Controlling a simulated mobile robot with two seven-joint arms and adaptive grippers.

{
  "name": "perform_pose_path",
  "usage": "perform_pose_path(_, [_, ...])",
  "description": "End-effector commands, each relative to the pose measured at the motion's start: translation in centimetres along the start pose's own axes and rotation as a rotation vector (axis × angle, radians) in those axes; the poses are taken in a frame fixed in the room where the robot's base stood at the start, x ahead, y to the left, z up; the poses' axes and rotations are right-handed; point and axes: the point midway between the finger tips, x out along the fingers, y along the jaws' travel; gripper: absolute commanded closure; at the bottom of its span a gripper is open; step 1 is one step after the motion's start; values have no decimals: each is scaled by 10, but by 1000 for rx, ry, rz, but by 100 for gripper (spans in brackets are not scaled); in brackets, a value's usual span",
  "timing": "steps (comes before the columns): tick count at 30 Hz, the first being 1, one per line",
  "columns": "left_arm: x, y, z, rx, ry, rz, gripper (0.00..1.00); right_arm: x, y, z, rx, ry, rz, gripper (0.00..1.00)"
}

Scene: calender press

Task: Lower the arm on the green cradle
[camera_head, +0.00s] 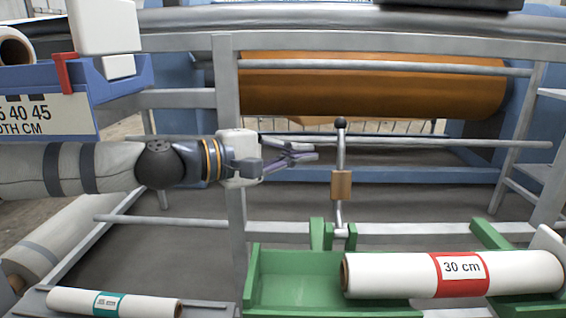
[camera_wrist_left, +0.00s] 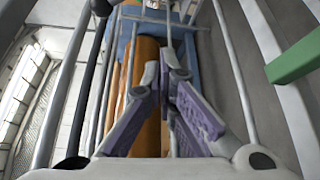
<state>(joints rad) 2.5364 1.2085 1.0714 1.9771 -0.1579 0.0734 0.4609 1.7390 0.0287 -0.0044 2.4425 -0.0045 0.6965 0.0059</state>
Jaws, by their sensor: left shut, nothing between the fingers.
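The green cradle (camera_head: 285,278) stands at the lower right, and a green part of it (camera_wrist_left: 295,60) shows at the right edge of the left wrist view. Its arm (camera_head: 341,158) is a metal rod that stands upright from a green bracket at the cradle's back. The rod carries a black ball knob (camera_head: 340,123) on top and a tan block (camera_head: 341,186) partway down. My left gripper (camera_head: 312,156) is shut and empty, to the left of the rod and apart from it, a little below knob height. Its purple finger pads (camera_wrist_left: 170,95) show in the wrist view. My right gripper is out of view.
A white roll marked 30 cm (camera_head: 400,275) lies in the cradle. A smaller white roll (camera_head: 75,301) lies at the lower left. A blue bin (camera_head: 122,82) is at the upper left. Grey frame bars (camera_head: 228,130) and an orange roller (camera_head: 400,88) stand behind.

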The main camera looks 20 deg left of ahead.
Motion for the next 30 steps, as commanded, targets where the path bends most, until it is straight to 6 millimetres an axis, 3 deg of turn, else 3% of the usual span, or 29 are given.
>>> perform_pose_path(4, [32, -3, 1, -1, -3, -3, 100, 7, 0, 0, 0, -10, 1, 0])
perform_pose_path(7, [20, 6, 21, 3, -4, 5, 100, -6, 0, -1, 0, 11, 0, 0])
perform_pose_path(12, [15, 4, 36, 1, -1, 3, 100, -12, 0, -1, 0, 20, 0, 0])
perform_pose_path(30, [19, 0, 47, 29, -2, 16, 100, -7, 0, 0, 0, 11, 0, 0])
